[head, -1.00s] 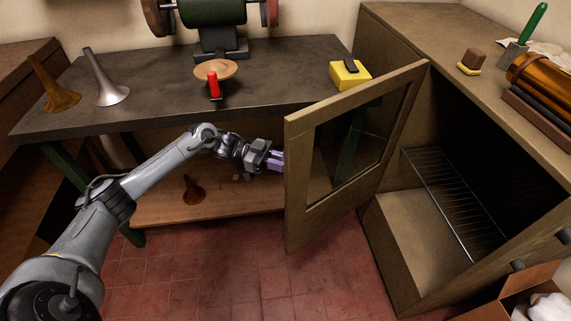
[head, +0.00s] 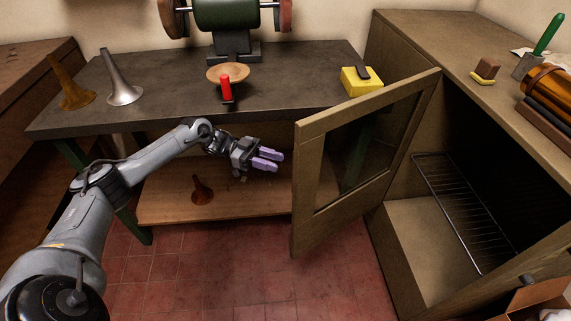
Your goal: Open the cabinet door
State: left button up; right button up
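The wooden cabinet (head: 405,232) stands on the right, with its dark inside and a wire rack (head: 462,215) in view. Its glass-paned door (head: 308,190) stands wide open, swung out to the left. My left gripper (head: 270,159) has purple fingers and is just left of the door's free edge, apart from it. Its two fingers are spread with a gap between them, and nothing is held. The door's handle cannot be made out. My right gripper is not in view.
A dark workbench (head: 160,112) at the back carries a grinder (head: 225,15), horn bells (head: 118,80), a wooden dish (head: 228,73) and a yellow block (head: 360,83). A small horn (head: 201,192) sits on the lower shelf (head: 165,207). A cardboard box (head: 540,298) is at bottom right. The red floor is clear.

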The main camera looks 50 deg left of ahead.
pick_arm(q)
jog(key=shift+v, duration=1.85)
jog(key=shift+c, duration=0.2)
